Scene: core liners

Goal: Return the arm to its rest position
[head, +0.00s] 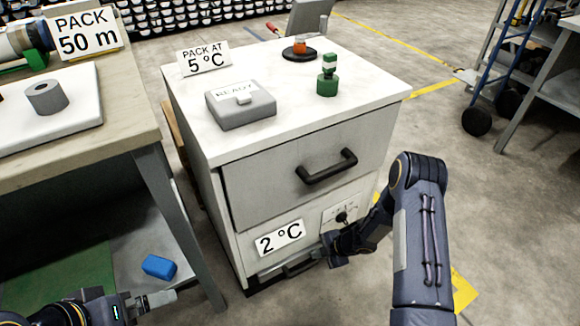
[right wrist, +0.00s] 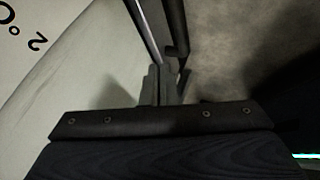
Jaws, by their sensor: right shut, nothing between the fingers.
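My right arm reaches down along the right side of a white cabinet (head: 205,190). My right gripper (head: 328,252) is shut and empty, close to the right end of the dark lower handle (head: 290,270). Whether it touches the handle I cannot tell. In the right wrist view the closed fingers (right wrist: 160,85) point along the cabinet front, near a dark bar. My left gripper (head: 160,299) is at the bottom left, low beside the workbench; its finger gap is not clear.
On top are a grey box (head: 240,108) and a green item (head: 327,78).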

